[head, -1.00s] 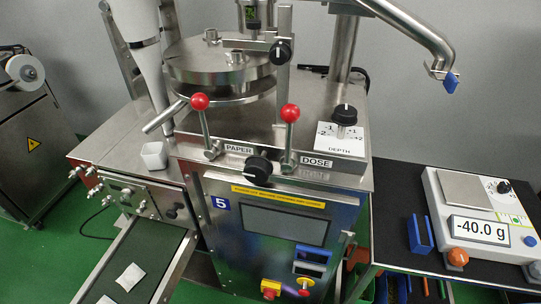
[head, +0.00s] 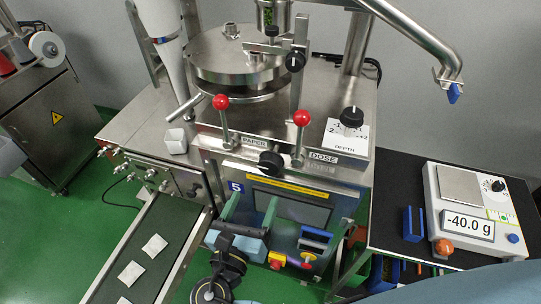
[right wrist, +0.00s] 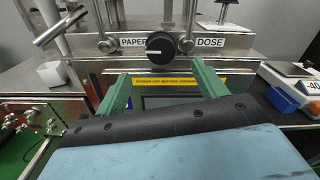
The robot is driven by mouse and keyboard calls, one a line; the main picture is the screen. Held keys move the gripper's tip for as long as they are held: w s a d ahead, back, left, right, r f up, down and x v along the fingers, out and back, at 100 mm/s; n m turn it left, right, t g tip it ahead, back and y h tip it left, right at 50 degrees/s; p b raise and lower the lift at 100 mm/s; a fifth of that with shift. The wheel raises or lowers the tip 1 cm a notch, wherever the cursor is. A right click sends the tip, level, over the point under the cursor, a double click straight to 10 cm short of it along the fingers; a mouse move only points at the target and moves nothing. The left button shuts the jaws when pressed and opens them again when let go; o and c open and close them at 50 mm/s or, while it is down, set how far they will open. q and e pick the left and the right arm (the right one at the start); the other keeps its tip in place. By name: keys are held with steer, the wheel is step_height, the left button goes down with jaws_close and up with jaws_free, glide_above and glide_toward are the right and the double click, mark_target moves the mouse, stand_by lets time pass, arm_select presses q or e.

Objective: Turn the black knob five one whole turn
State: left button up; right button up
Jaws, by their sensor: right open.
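The black front knob (head: 270,163) sits on the machine's front panel between the PAPER and DOSE labels, above the blue 5 plate (head: 237,187). In the right wrist view the knob (right wrist: 160,45) shows a white mark pointing left. My right gripper (head: 250,203) is open and empty, below and in front of the knob, apart from it. In the right wrist view its green fingers (right wrist: 160,80) stand to either side, with the knob beyond and between them. My left gripper is out of view.
Red-balled levers (head: 221,102) (head: 303,118) flank the front knob. Other black knobs are the depth knob (head: 352,117) and the clamp knob (head: 295,61). A conveyor (head: 165,235) carries teabags at left. A scale (head: 467,228) reading -40.0 g is at right.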

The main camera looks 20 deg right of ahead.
mark_target(268, 167)
steer(key=p+x, duration=0.1)
steer(key=x, duration=1.2)
steer(key=shift+d, duration=0.1)
steer(key=shift+c, duration=0.4)
steer(key=c, duration=0.9)
